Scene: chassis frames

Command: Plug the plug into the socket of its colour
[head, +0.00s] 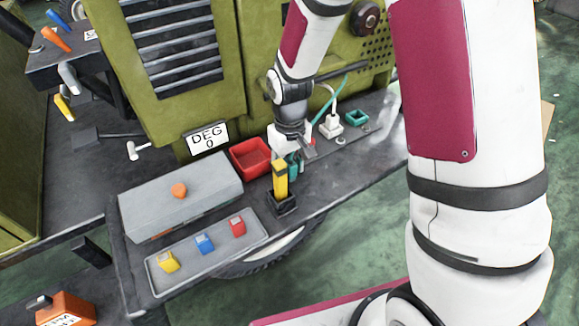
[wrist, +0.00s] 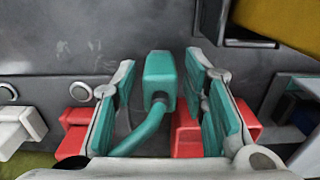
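My gripper (head: 300,156) is low over the dark bench at the middle of the head view. In the wrist view its two teal-padded fingers (wrist: 162,85) stand open, one on each side of a teal plug (wrist: 160,72). A gap shows between the plug and each finger. A teal cable (wrist: 145,130) runs from the plug back beneath the gripper. In the head view my gripper hides most of the plug.
A white plug (head: 332,126) with a cable stands between my gripper and the teal socket. A yellow block in a black base (head: 281,182) stands just in front of my gripper. A red tray (head: 236,151) is to the left. The green machine (head: 215,95) rises behind.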

